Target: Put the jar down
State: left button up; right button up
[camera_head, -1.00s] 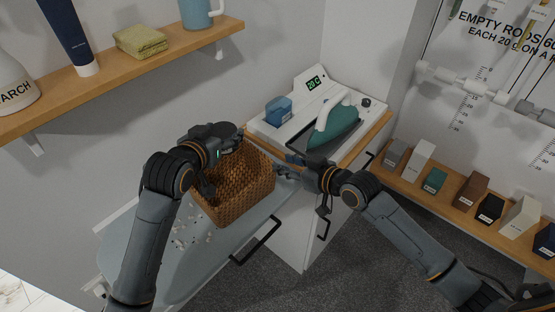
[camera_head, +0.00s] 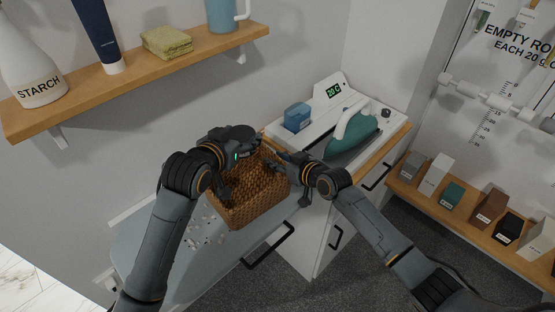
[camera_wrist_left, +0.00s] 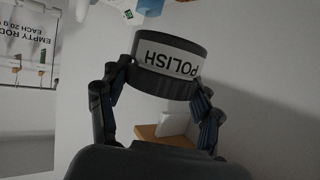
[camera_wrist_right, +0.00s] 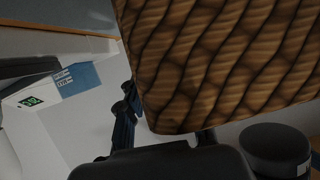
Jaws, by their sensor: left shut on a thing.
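A dark round jar (camera_wrist_left: 170,65) with a white POLISH label sits between the fingers of my left gripper (camera_wrist_left: 155,95), which is shut on it. The label reads upside down in the left wrist view. In the head view my left gripper (camera_head: 224,180) is at the left side of a brown wicker basket (camera_head: 258,200); the jar is not clearly visible there. My right gripper (camera_head: 290,165) is at the basket's right side. In the right wrist view the basket wall (camera_wrist_right: 220,60) is close in front of its spread fingers (camera_wrist_right: 165,125), one partly hidden.
The basket stands on a pale blue board (camera_head: 165,245) with small scattered bits. Behind it are a blue box (camera_head: 297,117) and a teal iron (camera_head: 355,138) on a white unit. A wall shelf (camera_head: 130,85) is at upper left, and a shelf of boxes (camera_head: 470,218) is at right.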

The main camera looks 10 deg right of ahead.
grip_shut()
pick_arm(q)
jog(key=a+r, duration=0.2)
jog(key=a, duration=0.4)
notch_tip(320, 180, down, 10)
jog(key=s, duration=0.1)
jog(key=shift+a+m+h, duration=0.3)
jog(key=shift+h, duration=0.1)
jog(key=shift+f, duration=0.1)
jog(key=shift+f, duration=0.5)
